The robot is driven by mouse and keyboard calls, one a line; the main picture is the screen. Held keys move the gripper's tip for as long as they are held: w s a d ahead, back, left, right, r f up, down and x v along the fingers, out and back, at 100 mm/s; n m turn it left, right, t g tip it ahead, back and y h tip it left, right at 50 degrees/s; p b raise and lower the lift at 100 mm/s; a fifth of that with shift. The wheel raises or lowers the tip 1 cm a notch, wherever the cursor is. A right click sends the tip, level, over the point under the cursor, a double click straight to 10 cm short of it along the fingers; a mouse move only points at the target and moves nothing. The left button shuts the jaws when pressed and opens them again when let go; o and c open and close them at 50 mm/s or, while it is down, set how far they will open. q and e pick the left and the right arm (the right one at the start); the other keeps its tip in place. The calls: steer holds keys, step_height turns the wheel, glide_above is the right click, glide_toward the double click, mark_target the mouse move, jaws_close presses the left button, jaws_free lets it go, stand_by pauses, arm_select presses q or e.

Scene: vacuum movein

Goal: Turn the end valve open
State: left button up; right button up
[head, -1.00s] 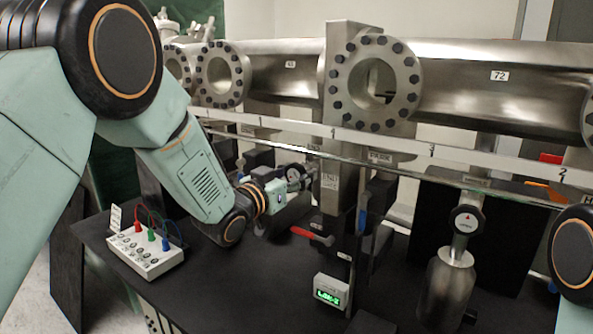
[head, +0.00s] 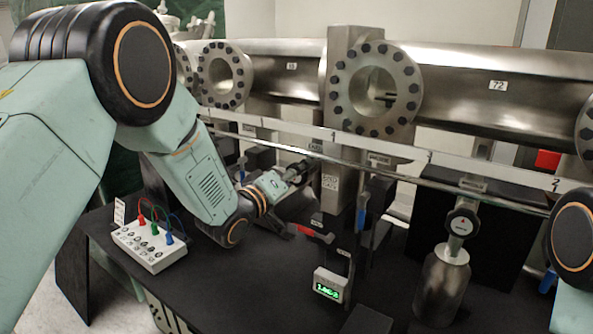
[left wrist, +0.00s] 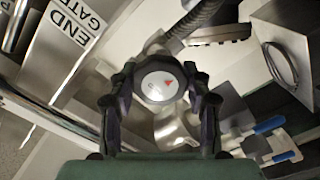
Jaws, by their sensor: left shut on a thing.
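In the head view the gripper hides most of the knob, just left of a steel gate block with a printed label (head: 330,182). A label reading "END GATE" (left wrist: 76,32) shows in the left wrist view. My right gripper is out of view; only part of my right arm shows at the right edge.
A similar dial valve (head: 462,222) stands on a steel cylinder at right. A small green display (head: 328,285), a red-handled valve (head: 311,232) and a white box with coloured cables (head: 150,246) are on the black bench. A rail and large flanged pipe run behind.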

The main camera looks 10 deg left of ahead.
arm_select(q)
steer(key=shift+s+d+f+n, duration=0.15)
steer(key=shift+f+n, duration=0.25)
steer(key=shift+n, duration=0.2)
steer(key=o, duration=0.8)
steer(key=shift+c, duration=0.2)
steer(key=o, duration=0.4)
steer(key=shift+r, duration=0.3)
steer(key=shift+a, duration=0.2)
steer(key=v, duration=1.2)
